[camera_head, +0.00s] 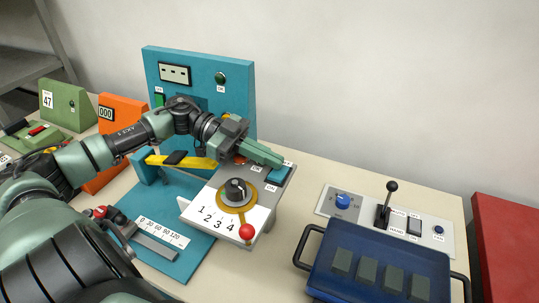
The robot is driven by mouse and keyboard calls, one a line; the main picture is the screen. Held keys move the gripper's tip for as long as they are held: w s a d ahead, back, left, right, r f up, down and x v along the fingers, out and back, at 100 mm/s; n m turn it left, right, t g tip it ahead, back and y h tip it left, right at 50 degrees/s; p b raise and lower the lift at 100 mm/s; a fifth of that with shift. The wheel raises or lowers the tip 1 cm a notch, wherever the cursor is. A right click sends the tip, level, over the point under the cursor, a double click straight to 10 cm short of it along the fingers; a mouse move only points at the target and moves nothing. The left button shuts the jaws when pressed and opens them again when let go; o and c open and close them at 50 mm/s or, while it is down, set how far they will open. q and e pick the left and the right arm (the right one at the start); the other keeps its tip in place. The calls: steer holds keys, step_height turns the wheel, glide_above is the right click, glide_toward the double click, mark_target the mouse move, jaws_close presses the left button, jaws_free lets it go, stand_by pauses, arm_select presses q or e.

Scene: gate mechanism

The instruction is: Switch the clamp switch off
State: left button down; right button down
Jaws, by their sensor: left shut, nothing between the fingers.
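My left gripper (268,155) is shut and empty, its fingers pointing right over the back of a grey control box (262,200). Small switches and labels on the box top lie under and beside the fingers. A blue piece (277,176) and an orange-red piece (240,160) show partly there. I cannot read which one is the clamp switch, nor tell whether the fingers touch anything. On the box's front are a black dial (237,190) and a red ball knob (247,231), with a 1 2 3 4 scale. My right gripper is out of view.
A teal panel (235,110) stands behind the gripper. A yellow bar (190,162) lies under my left arm. At right are a blue tray (330,235) with several grey blocks and a panel with a black lever (388,200). A red box (505,240) stands far right.

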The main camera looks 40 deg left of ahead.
arm_select(q)
steer(key=shift+r+p, duration=0.5)
steer(key=shift+p, duration=0.05)
steer(key=r+p, duration=0.4)
steer(key=shift+w+a, duration=0.15)
steer(key=shift+w, duration=0.15)
steer(key=shift+s+a+f+b, duration=0.1)
steer(key=shift+a+f+b, duration=0.15)
steer(key=shift+a+b, duration=0.3)
steer(key=shift+s+a+f+b, duration=0.1)
steer(key=shift+a+f+b, duration=0.15)
steer(key=shift+a+b, duration=0.3)
steer(key=v, duration=0.7)
steer(key=shift+w+a+r, duration=0.15)
steer(key=shift+a+r, duration=0.15)
steer(key=shift+a, duration=0.05)
